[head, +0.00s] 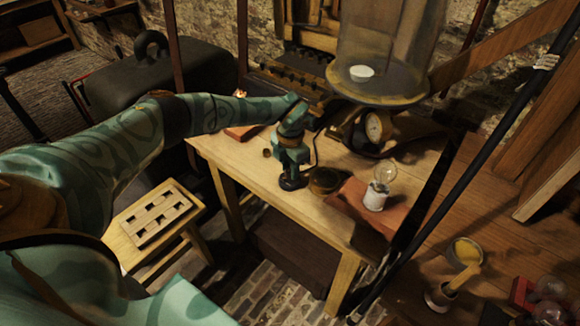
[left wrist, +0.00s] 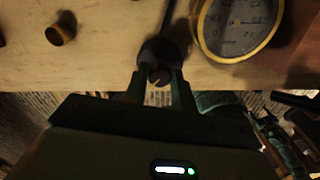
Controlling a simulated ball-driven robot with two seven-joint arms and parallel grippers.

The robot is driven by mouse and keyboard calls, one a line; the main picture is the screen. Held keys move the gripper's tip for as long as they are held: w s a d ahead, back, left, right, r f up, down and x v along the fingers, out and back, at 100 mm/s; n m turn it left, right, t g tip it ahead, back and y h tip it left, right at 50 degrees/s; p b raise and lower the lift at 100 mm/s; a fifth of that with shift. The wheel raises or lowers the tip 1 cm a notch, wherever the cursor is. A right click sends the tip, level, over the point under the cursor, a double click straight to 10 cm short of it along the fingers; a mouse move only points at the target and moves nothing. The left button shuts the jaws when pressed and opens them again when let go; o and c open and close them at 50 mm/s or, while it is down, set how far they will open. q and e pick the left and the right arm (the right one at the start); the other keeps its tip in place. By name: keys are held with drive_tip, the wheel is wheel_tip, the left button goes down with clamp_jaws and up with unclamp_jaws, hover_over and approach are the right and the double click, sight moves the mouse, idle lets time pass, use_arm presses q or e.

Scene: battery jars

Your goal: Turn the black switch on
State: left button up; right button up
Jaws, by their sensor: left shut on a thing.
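The black switch (left wrist: 160,72) is a small dark knob with a light slot-like mark on its end, at the table's front edge in the left wrist view. My left gripper (left wrist: 158,85) is shut on it, one finger on each side. In the head view my left gripper (head: 291,176) points down at the table, and the dark switch body (head: 290,184) shows just under it, mostly hidden. Which position the switch is in cannot be told. My right gripper is not in view.
A brass-rimmed gauge (left wrist: 238,25) lies right of the switch. A small cylinder (left wrist: 60,30) stands to the left. On the wooden table (head: 310,205) a clear bulb on a white base (head: 375,196) stands on a red-brown board. A large glass jar (head: 385,45) stands behind.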

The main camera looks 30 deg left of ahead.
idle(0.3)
use_arm(q)
drive_tip(key=o, duration=1)
wheel_tip(320, 180, up, 16)
drive_tip(key=p, duration=0.4)
drive_tip(key=shift+r, duration=0.2)
